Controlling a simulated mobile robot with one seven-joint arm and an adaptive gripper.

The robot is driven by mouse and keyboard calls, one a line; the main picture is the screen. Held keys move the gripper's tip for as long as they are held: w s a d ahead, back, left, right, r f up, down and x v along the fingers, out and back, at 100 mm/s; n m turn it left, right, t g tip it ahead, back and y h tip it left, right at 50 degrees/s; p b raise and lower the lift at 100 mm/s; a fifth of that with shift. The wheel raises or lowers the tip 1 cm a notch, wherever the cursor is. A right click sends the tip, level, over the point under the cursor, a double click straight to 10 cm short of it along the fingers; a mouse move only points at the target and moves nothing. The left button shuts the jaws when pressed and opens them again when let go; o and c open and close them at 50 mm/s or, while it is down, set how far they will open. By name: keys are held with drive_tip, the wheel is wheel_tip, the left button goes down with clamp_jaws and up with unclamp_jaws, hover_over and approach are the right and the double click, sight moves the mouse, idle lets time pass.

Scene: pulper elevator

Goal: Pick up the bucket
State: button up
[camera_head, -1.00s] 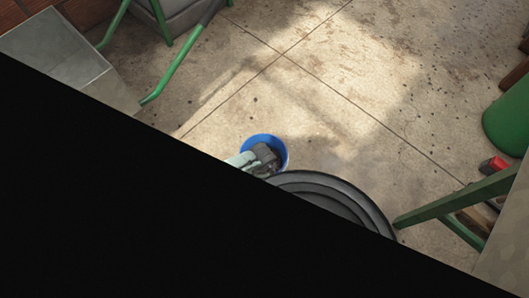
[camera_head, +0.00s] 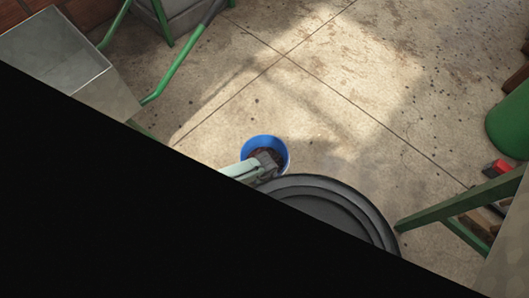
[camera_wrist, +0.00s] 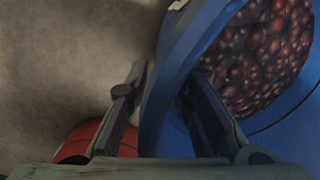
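The blue bucket (camera_head: 255,142) stands on the concrete floor near the middle of the head view. In the wrist view the blue bucket (camera_wrist: 180,60) fills the right side and holds many dark red, round fruits (camera_wrist: 260,55). My gripper (camera_head: 268,162) is at the bucket's near side in the head view and covers part of its opening. In the wrist view my gripper (camera_wrist: 169,78) has its fingers apart, with the bucket's rim wall between them. One finger is outside the wall and the other inside. Whether either finger touches the wall is unclear.
A red object (camera_wrist: 88,142) shows beside the outer finger. Green-legged metal equipment (camera_head: 65,60) stands at the upper left. A green rounded container (camera_head: 508,125) and a green frame (camera_head: 460,197) are at the right. The floor (camera_head: 340,90) beyond the bucket is clear.

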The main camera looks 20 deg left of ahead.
clamp_jaws()
drive_tip(key=shift+r, duration=0.1)
idle(0.7)
